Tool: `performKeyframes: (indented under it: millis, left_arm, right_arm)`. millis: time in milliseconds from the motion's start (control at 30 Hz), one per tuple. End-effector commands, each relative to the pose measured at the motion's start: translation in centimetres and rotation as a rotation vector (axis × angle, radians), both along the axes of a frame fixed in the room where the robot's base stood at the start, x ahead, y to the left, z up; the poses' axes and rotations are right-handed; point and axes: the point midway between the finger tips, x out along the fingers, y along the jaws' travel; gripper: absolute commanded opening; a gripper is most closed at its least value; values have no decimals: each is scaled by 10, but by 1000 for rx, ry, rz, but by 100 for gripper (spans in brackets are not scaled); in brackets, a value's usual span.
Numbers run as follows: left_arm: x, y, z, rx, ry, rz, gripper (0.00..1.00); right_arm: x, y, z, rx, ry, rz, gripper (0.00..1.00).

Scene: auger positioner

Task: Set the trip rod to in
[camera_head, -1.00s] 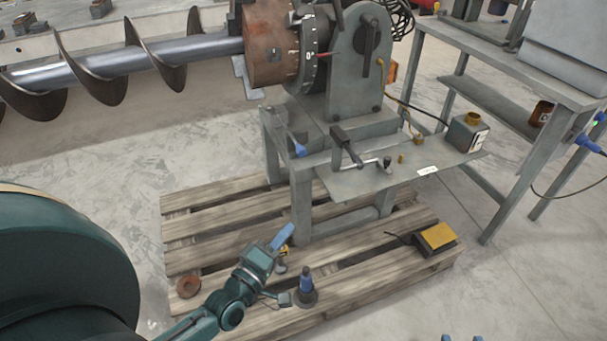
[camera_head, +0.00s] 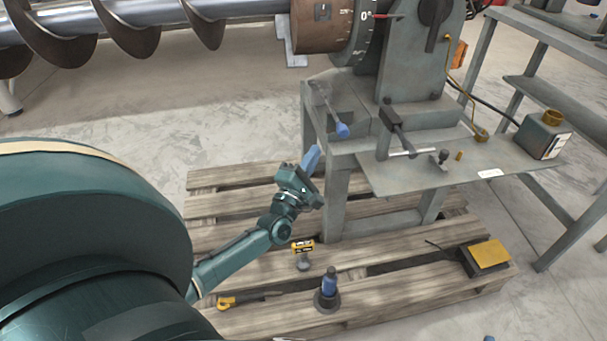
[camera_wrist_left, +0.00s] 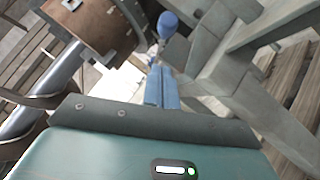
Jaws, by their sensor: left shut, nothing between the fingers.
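The trip rod (camera_head: 328,108) is a thin grey rod with a blue knob (camera_head: 343,131) on its near end. It sticks out at the left side of the grey machine stand, and its far end is hard to make out. My left gripper (camera_head: 311,158) has its blue fingers shut and empty. It is a little below and left of the knob, apart from it in the head view. In the left wrist view the knob (camera_wrist_left: 168,24) shows just beyond the shut fingers (camera_wrist_left: 161,84). A small blue tip at the head view's bottom edge may be my right gripper.
The machine stand (camera_head: 337,195) has a leg close right of my left gripper. A crank handle (camera_head: 412,152) and a plate lie further right. The wooden pallet (camera_head: 400,258) below holds a blue-topped tool (camera_head: 328,287) and a yellow pedal (camera_head: 489,254). The auger (camera_head: 110,30) runs above left.

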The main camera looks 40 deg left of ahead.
Motion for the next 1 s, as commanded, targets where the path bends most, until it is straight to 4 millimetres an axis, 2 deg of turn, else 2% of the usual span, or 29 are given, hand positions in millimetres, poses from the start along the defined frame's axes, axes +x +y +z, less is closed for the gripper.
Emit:
performKeyframes:
  millis: [67, 200, 400, 767, 1000]
  left_arm:
    - [15, 3, 5, 0, -2, 1, 0]
    - [29, -12, 16, -3, -1, -1, 0]
    - [39, -19, 21, -1, 1, -1, 0]
    - [40, -20, 21, 0, 1, 0, 0]
    - [69, -45, 19, -3, -1, -1, 0]
  right_arm:
    - [0, 1, -1, 0, -16, 4, 36]
    - [0, 1, 0, 0, -14, 3, 36]
    - [0, 1, 0, 0, -13, 3, 36]
    - [0, 1, 0, 0, -11, 3, 36]
    - [-1, 6, -4, 8, -90, 25, 36]
